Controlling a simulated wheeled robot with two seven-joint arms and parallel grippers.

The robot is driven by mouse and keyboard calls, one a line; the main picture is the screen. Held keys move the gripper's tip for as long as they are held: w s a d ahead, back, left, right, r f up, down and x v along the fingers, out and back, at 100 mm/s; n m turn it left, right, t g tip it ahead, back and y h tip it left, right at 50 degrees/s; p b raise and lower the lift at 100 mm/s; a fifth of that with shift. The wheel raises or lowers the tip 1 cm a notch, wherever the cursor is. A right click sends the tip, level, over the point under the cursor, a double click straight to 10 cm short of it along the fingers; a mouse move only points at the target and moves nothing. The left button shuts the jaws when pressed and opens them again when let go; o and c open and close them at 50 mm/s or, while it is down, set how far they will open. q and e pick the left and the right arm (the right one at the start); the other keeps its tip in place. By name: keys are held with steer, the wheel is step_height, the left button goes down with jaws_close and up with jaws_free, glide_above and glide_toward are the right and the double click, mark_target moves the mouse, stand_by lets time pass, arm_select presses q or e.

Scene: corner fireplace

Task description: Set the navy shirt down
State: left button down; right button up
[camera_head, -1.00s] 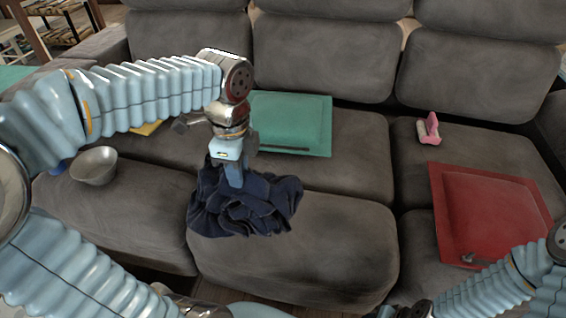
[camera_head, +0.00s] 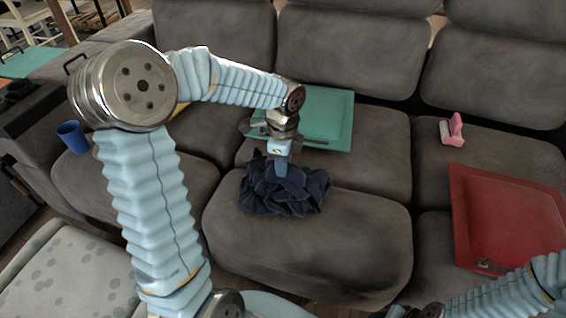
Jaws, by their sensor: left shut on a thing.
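The navy shirt (camera_head: 290,195) is a crumpled dark heap on the middle seat cushion of the grey sofa (camera_head: 310,245). It lies in front of a flat teal square (camera_head: 335,115). My left gripper (camera_head: 281,170) points down into the top of the shirt and is shut on it; its fingertips are partly hidden in the folds. The shirt appears to touch the cushion. My right arm comes in at the lower right, and its gripper cannot be made out clearly.
A flat red square (camera_head: 510,220) lies on the right cushion, with a small pink object (camera_head: 452,130) behind it. A blue cup (camera_head: 73,137) stands at the left. The front of the middle cushion is clear. A patterned pale seat (camera_head: 65,275) is at the lower left.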

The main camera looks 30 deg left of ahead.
arm_select(q)
steer(key=shift+f, duration=0.15)
steer(key=c, duration=1)
jaws_free()
steer(key=shift+r, duration=0.3)
step_height(320, 180, up, 12)
steer(key=shift+f+p, duration=0.1)
steer(key=shift+p, duration=0.5)
